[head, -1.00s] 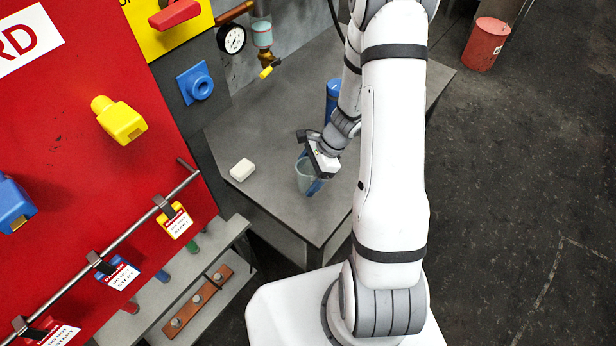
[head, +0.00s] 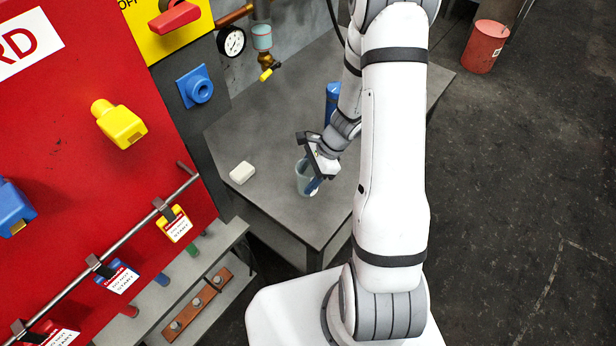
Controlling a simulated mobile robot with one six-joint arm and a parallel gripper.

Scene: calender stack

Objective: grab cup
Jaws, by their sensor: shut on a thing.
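A translucent pale cup (head: 302,180) stands on the grey table (head: 265,195), near the table's middle. I cannot tell whether the cup's base touches the table top.
A white block (head: 242,172) lies left of the cup. A blue cylinder (head: 332,97) stands behind my arm. The red board (head: 70,120) with a rail of tagged padlocks is at left. A small yellow-handled valve (head: 265,75) hangs behind the table. The table's front is bare.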

